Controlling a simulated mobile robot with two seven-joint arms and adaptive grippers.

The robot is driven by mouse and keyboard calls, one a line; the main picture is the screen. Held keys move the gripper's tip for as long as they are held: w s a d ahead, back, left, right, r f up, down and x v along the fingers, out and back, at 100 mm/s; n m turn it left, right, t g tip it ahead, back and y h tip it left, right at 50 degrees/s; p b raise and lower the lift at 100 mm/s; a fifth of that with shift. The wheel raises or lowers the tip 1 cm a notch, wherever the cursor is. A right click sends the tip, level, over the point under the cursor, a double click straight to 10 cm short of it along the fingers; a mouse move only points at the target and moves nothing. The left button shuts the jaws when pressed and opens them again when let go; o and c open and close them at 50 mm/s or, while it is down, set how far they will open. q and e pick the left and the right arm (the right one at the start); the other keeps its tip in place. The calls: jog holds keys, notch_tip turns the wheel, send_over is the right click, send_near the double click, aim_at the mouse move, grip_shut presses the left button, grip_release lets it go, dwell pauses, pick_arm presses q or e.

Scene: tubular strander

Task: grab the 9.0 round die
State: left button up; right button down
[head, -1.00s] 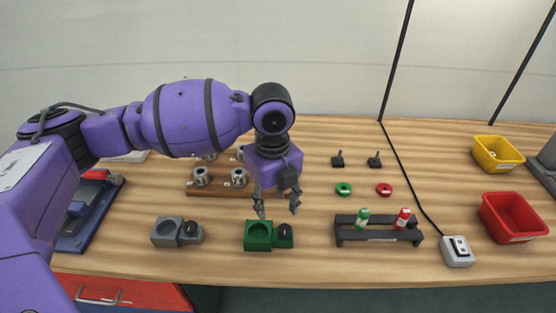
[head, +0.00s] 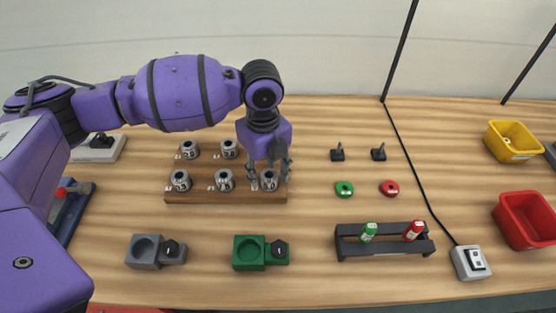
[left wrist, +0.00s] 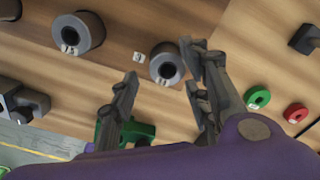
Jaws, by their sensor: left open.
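Several grey metal round dies stand on a wooden rack (head: 205,197). One die (head: 269,181) is at the rack's front right; others include the front middle die (head: 223,181) and front left die (head: 181,181). Their number marks are too small to read surely, so I cannot tell which is 9.0. My left gripper (head: 268,170) is open at the front right die, its fingers to either side. In the left wrist view that die (left wrist: 166,67) shows between and beyond the open fingertips (left wrist: 159,62); contact cannot be told. My right gripper is not in view.
In front of the rack are a grey holder (head: 145,249) and a green holder (head: 248,252). To the right are a black stand (head: 385,243) with green and red bottles, green (head: 344,189) and red (head: 389,188) rings, and yellow and red bins (head: 527,220). Bare table lies between.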

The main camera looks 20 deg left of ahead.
aim_at(266, 176)
pick_arm(q)
notch_tip(266, 176, down, 3)
jog(key=shift+w+f, duration=0.1)
jog(key=shift+w, duration=0.05)
grip_shut()
dwell(0.4)
